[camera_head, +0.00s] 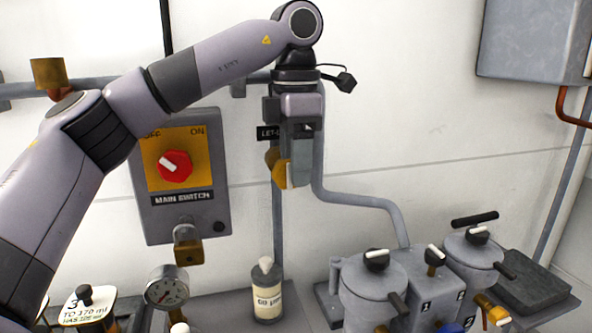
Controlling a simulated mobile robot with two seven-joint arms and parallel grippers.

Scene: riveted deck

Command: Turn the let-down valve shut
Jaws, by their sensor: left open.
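The let-down valve (277,167) is on the wall pipe in the middle of the camera_head view. Only a brass-yellow part of it shows, at the left edge of my left gripper. Its dark label (266,133), partly covered, reads "LET-". My left gripper (300,172) points down in front of the valve and hides most of it, including any handle. The gripper is open. I cannot tell whether its fingers are around the valve or only in front of it. My right gripper is not in view.
A main switch box (183,225) with a red knob (175,166) is left of the valve. A grey cabinet (535,38) hangs upper right.

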